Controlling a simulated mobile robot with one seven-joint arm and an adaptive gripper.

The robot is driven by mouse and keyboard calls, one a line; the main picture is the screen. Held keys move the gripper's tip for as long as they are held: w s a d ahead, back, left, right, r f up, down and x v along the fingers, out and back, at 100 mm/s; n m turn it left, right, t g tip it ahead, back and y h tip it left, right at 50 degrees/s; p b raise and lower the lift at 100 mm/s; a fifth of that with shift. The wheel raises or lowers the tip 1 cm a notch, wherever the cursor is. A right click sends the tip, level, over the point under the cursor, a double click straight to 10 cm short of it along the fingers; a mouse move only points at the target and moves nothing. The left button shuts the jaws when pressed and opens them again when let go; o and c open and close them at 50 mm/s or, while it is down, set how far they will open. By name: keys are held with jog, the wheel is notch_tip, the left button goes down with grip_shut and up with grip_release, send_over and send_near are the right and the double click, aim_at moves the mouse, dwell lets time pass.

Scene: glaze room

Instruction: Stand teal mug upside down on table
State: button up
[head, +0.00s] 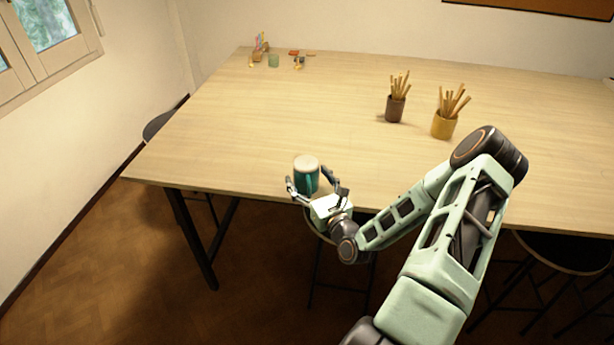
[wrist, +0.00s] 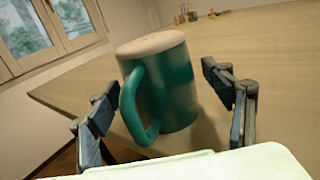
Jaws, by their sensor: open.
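The teal mug (head: 307,180) stands near the front edge of the table (head: 240,150). A closed, flat cream face points up, so it looks upside down. In the wrist view, the mug (wrist: 175,90) shows its handle on the near left side, and it seems to rest on the tabletop. My gripper (head: 309,179) is open at the mug, one finger on each side. In the wrist view, gaps show between the mug and both fingers of my gripper (wrist: 160,95).
A brown cup (head: 395,109) and a yellow cup (head: 443,125), both holding sticks, stand right of centre. A greenish glass (head: 273,61) and small items sit at the far left corner. Stools (head: 565,252) stand below the table. The tabletop around the mug is clear.

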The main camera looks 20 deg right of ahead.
jog(key=s, duration=1.1)
jog(key=shift+s, duration=0.25)
jog(key=shift+r, duration=0.1)
